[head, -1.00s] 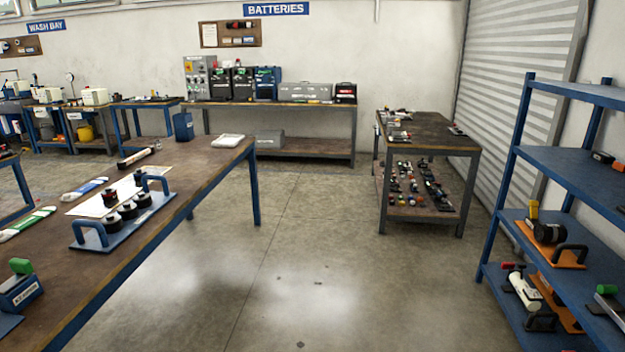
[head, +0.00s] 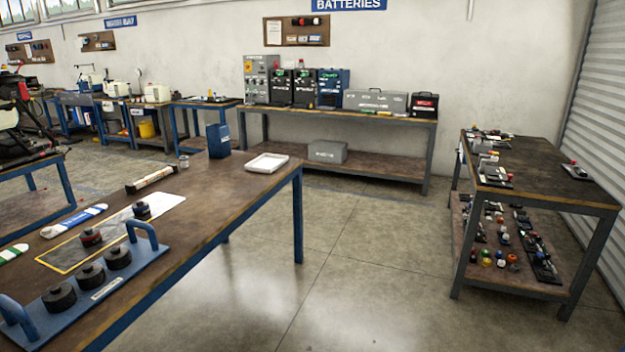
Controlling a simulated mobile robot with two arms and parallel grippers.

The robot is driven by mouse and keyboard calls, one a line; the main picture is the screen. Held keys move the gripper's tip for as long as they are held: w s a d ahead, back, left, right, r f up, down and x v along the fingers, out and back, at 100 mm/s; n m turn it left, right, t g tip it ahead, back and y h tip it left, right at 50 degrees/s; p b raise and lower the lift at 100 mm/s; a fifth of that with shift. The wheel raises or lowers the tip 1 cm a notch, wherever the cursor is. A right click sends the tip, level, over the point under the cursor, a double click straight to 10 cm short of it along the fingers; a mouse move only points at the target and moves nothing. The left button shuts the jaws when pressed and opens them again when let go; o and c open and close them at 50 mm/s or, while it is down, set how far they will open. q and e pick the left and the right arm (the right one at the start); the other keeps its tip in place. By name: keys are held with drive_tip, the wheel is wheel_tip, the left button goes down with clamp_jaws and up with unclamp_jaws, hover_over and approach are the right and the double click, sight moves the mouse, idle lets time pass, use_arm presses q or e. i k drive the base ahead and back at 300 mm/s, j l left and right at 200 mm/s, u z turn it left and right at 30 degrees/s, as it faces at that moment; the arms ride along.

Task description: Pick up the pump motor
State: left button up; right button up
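Several dark round motor-like parts are on the near workbench (head: 215,205) at left. Three black ones, such as the middle one (head: 91,276), sit on a blue carrier (head: 130,284) with two upright handles. A dark part with a red band (head: 91,238) is just behind the carrier, by the mat. Another dark part (head: 142,210) stands on the mat's far part. I cannot tell which of these, if any, is the pump motor. Neither of my grippers is in view.
The bench also holds a grey-and-white mat (head: 165,203), a long tube (head: 150,179), a white tray (head: 267,162) and a blue container (head: 218,140). A parts table (head: 540,180) stands at right, a battery bench (head: 400,117) behind. The floor (head: 360,290) between is clear.

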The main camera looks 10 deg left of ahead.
sight(142, 208)
drive_tip(key=i+l+u, duration=0.1)
drive_tip(key=i+u, duration=0.2)
drive_tip(key=u, duration=0.15)
drive_tip(key=i+l+u, duration=0.15)
drive_tip(key=i+u, duration=0.15)
drive_tip(key=u, duration=0.15)
drive_tip(key=i+l+u, duration=0.25)
drive_tip(key=u, duration=0.15)
drive_tip(key=i+l+u, duration=0.15)
drive_tip(key=l+u, duration=0.3)
drive_tip(key=i+l+u, duration=0.15)
drive_tip(key=l+u, duration=0.3)
drive_tip(key=j, duration=0.1)
